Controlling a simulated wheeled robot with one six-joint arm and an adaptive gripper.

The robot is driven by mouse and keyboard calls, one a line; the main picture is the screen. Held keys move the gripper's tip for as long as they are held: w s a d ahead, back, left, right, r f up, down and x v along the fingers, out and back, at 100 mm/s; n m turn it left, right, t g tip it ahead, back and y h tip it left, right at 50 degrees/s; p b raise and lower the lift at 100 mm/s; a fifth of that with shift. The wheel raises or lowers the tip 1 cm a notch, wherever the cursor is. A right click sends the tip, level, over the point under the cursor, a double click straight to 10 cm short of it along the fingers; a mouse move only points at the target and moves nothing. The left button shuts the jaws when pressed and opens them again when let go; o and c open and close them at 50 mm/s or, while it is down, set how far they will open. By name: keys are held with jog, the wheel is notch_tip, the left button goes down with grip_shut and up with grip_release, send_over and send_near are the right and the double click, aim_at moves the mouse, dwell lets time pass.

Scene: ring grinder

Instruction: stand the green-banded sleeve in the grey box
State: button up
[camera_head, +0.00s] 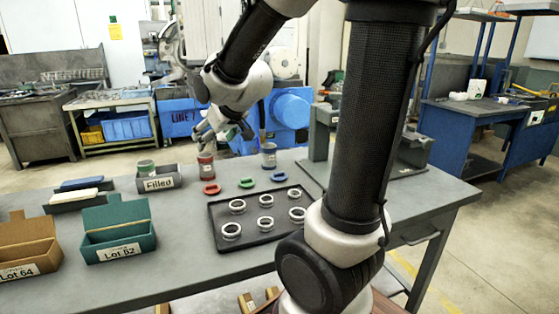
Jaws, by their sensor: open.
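The green-banded sleeve (146,166) stands upright toward the left end of the grey box (170,184), which bears a label reading "Filled". The box's front wall hides the sleeve's lower part. My gripper (218,138) is open and empty. In the picture it appears right of and above the grey box, over the red-banded sleeve, apart from the green-banded one. Its fingers are small and partly lost against the machine behind.
A red-banded sleeve (206,166) and a blue-banded sleeve (269,156) stand on the table. Red, green and blue rings lie before them. A black tray (222,207) holds several pale rings. A teal box (120,243) and a brown box (28,254) stand left.

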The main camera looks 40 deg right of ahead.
jog(key=s+d+r+m+g, duration=0.1)
jog(key=s+g, duration=0.4)
jog(key=s, duration=2)
jog(key=shift+s+d, duration=0.3)
jog(key=shift+d, duration=0.4)
